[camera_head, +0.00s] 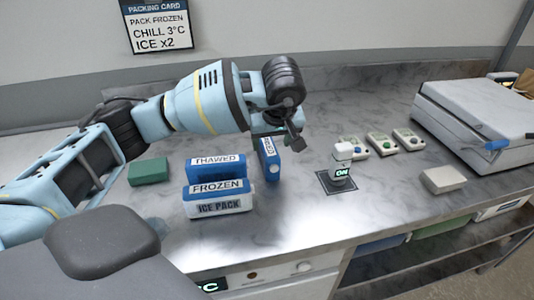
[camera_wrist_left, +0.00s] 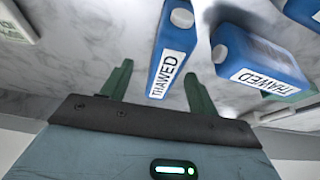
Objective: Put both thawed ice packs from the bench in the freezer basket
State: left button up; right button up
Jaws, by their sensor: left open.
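One blue-and-white ice pack (camera_head: 269,158) marked THAWED stands on the bench below my left gripper (camera_head: 281,138). A second THAWED pack (camera_head: 216,166) stands to its left, behind a pack (camera_head: 218,198) marked FROZEN. My left gripper is open; in the left wrist view its two green fingers (camera_wrist_left: 160,90) lie on either side of a THAWED pack (camera_wrist_left: 172,45). I cannot tell whether they touch it. Another pack marked THAWED (camera_wrist_left: 258,62) is to the right of the fingers there, and a third is cut off at the upper right. I cannot make out the freezer basket. My right gripper is out of view.
A green block (camera_head: 148,171) lies left of the packs. A small white device (camera_head: 341,165) stands on a dark mat to the right, with several small meters (camera_head: 381,143) behind. A white box (camera_head: 480,120) fills the far right. A white unit (camera_head: 290,272) is below the bench edge.

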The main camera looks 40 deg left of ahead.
aim_at(268, 144)
pick_arm(q)
jog(key=x, duration=0.4)
jog(key=shift+s+a+f, duration=0.1)
jog(key=shift+s+a, duration=0.05)
jog(key=shift+s, duration=0.25)
jog(key=shift+w+a+f, duration=0.1)
jog(key=shift+w+f, duration=0.1)
jog(key=shift+f, duration=0.25)
grip_shut()
jog(key=shift+r, duration=0.1)
jog(key=shift+r, duration=0.75)
notch_tip(268, 144, up, 2)
jog(key=shift+r, duration=0.1)
jog(key=s+d, duration=0.3)
jog(key=s+d+r, duration=0.1)
jog(key=s+d, duration=0.2)
jog(key=d, duration=0.1)
jog(key=s+d, duration=0.3)
jog(key=d, duration=0.1)
jog(key=shift+s+d+r, duration=0.1)
jog(key=shift+d+r, duration=0.05)
jog(key=shift+d, duration=0.05)
jog(key=shift+s+d, duration=0.45)
jog(key=shift+d, duration=0.05)
